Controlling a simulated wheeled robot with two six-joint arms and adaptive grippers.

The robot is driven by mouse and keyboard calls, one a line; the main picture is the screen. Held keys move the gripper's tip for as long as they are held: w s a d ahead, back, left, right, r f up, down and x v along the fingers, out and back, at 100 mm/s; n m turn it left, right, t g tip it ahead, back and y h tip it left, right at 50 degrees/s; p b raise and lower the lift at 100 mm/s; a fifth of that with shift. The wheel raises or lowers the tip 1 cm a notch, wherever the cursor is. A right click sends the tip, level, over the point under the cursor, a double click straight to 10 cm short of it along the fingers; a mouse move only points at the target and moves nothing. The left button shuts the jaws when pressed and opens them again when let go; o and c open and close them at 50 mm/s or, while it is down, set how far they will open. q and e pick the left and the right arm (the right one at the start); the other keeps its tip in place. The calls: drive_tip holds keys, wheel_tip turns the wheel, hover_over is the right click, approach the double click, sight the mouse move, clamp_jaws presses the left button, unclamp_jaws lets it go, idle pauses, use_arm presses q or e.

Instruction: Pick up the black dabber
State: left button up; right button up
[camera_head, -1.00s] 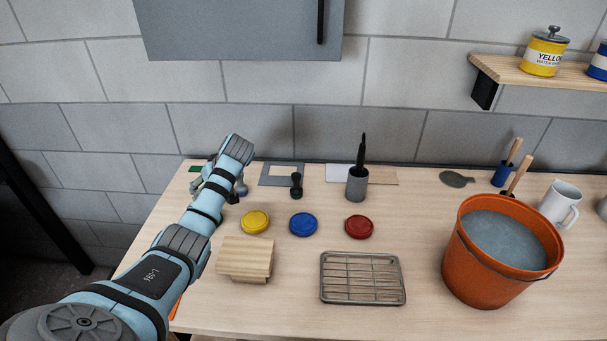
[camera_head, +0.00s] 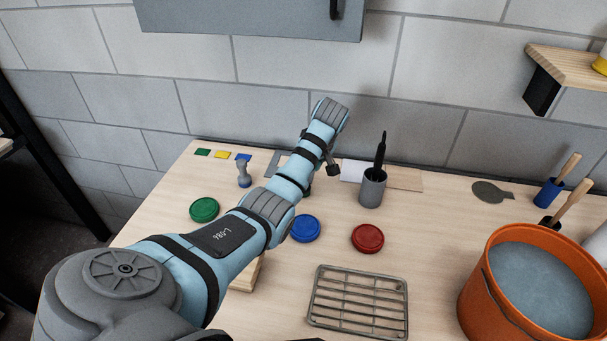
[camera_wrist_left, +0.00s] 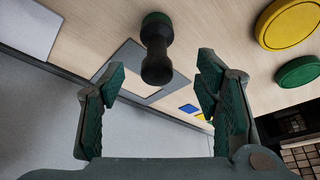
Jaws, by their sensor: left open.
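The black dabber (camera_wrist_left: 157,48) stands on the table in the left wrist view, its dark knob toward the camera and a green rim at its base. It lies between and just beyond the tips of my open left gripper (camera_wrist_left: 161,72), and the fingers hold nothing. In the head view my left arm hides most of the dabber, and my left gripper (camera_head: 331,166) shows only partly past the wrist. My right gripper is in neither view.
A grey dabber (camera_head: 244,173) stands left of my arm. A grey cup with a black brush (camera_head: 372,190) stands close right of the gripper. Green (camera_head: 204,209), blue (camera_head: 306,229) and red (camera_head: 367,238) lids, a wire rack (camera_head: 358,300) and an orange bucket (camera_head: 530,285) are nearer.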

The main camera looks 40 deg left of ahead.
use_arm(q)
drive_tip(key=b+x, duration=0.1)
drive_tip(key=x, duration=0.5)
drive_tip(key=shift+w+a+f, duration=0.1)
drive_tip(key=shift+w+f, duration=0.05)
drive_tip(key=shift+f, duration=0.15)
drive_tip(key=c, duration=1.3)
wheel_tip(320, 180, up, 10)
drive_tip(key=shift+r+p, duration=0.1)
drive_tip(key=shift+p, duration=0.25)
